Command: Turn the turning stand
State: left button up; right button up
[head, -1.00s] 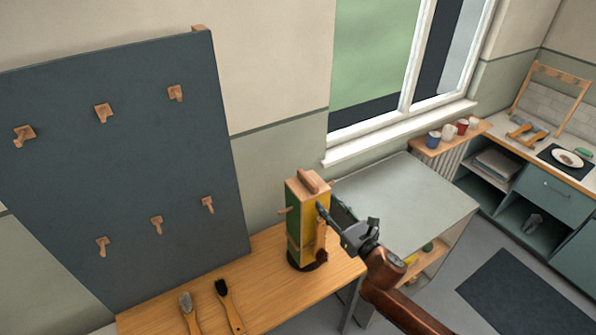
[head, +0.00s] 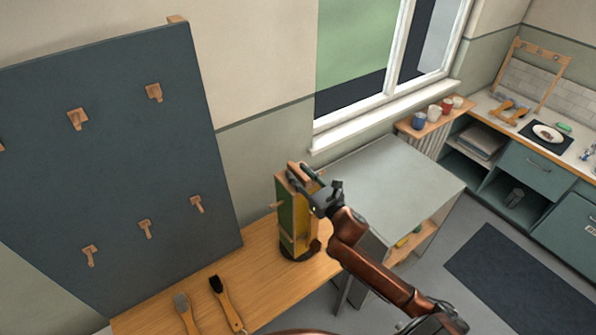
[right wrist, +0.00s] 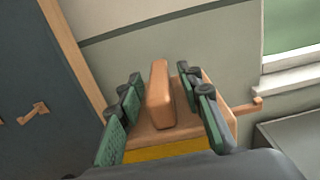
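The turning stand (head: 286,222) is an upright box with a green side and a yellow side, on a dark round base on the wooden table. A wooden handle bar (right wrist: 159,95) runs along its top. My right gripper (head: 304,178) is at the top of the stand, coming from the right. In the right wrist view its dark, green-padded fingers are open on either side of the handle, with a gap showing on both sides. The fingers partly hide the stand's top in the head view. My left gripper is not in view.
Two brushes (head: 226,301) lie on the wooden table (head: 200,284) left of the stand. A blue pegboard (head: 120,170) with wooden pegs stands behind. A grey-topped table (head: 390,190) is to the right, with several cups (head: 434,113) on a shelf beyond it.

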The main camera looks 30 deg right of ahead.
jog(key=shift+w, duration=0.3)
jog(key=shift+c, duration=0.5)
grip_shut()
